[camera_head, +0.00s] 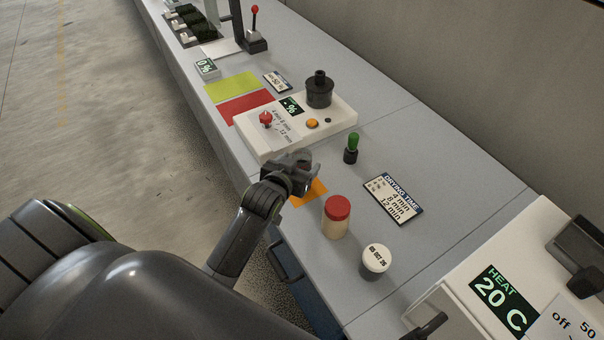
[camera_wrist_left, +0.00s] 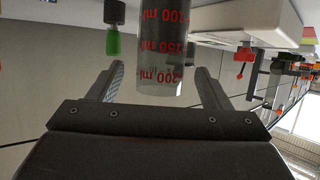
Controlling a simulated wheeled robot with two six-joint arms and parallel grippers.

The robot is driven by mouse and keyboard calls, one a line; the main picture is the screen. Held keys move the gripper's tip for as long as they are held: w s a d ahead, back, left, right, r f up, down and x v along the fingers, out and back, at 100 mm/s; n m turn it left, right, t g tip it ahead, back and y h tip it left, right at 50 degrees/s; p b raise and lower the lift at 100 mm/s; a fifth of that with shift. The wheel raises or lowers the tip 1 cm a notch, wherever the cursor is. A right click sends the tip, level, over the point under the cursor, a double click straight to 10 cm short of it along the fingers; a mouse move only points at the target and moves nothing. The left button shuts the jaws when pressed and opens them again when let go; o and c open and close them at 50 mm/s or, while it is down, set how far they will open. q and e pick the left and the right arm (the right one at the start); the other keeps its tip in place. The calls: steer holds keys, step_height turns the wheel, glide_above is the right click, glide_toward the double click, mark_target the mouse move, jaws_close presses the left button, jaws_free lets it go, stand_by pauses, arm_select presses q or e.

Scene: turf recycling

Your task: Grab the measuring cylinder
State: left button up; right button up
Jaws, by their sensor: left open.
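The measuring cylinder (camera_wrist_left: 160,45) is clear with red volume marks and fills the upper middle of the left wrist view. Its marked wall stands between the two fingers of my left gripper (camera_wrist_left: 160,78), with a gap visible on the finger sides. In the head view my left gripper (camera_head: 298,172) is over the orange square (camera_head: 316,187) near the front edge of the bench. There the cylinder is mostly hidden by the gripper and hard to make out. The left gripper is open. My right gripper is not in view.
A red-lidded jar (camera_head: 336,218) and a white-lidded jar (camera_head: 375,261) stand to the right.

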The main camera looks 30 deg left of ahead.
arm_select(q)
steer(key=shift+p+x, duration=0.45)
steer(key=shift+x, duration=1.85)
steer(key=shift+f, duration=0.15)
steer(key=shift+s, duration=0.1)
steer(key=shift+c, duration=0.4)
steer(key=c, duration=1.5)
